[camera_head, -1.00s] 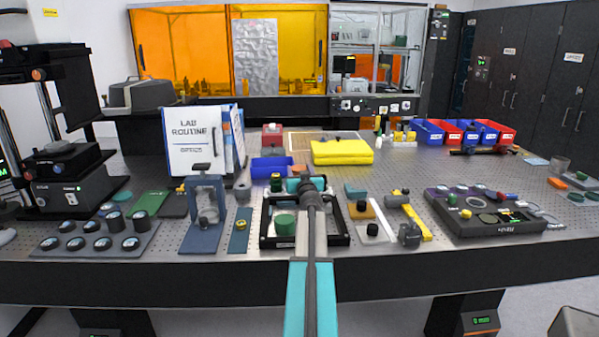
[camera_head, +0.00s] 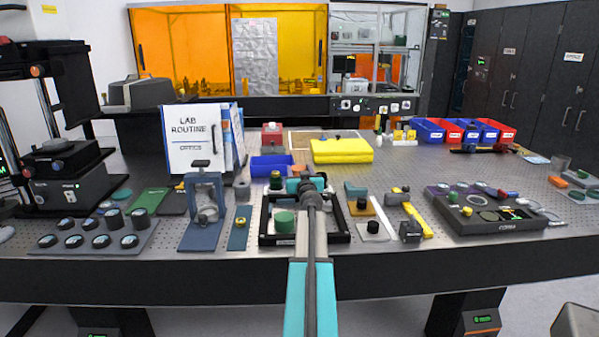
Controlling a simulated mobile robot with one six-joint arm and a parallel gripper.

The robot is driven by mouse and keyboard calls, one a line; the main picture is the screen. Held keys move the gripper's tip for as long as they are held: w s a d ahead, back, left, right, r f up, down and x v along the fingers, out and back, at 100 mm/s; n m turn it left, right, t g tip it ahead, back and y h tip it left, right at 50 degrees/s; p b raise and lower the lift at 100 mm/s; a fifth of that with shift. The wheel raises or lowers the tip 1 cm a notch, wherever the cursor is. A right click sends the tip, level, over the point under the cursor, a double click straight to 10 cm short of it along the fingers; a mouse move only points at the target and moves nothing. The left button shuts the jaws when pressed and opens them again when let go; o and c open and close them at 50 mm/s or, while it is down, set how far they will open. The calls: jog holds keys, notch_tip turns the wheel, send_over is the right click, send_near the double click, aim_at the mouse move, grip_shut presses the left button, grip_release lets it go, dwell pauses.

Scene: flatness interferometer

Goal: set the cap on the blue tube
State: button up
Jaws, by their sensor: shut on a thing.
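My gripper (camera_head: 305,186) is at the far end of my arm, over the black-framed tray (camera_head: 344,238) at the front middle of the table. My own wrist hides most of it. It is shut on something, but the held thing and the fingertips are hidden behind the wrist. I cannot make out the cap as a separate thing. No blue tube can be told apart with certainty; it may be hidden by my arm or too small to see.
A green round piece (camera_head: 284,222) lies in the tray, left of my arm. A blue stand (camera_head: 203,215) is left; a black parts tray (camera_head: 490,226) is right. Bare table shows around the cloth.

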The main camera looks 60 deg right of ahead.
jog(key=o, duration=1.1)
jog(key=shift+b+v, duration=0.65)
jog(key=shift+v, duration=3.1)
jog(key=shift+r, duration=0.1)
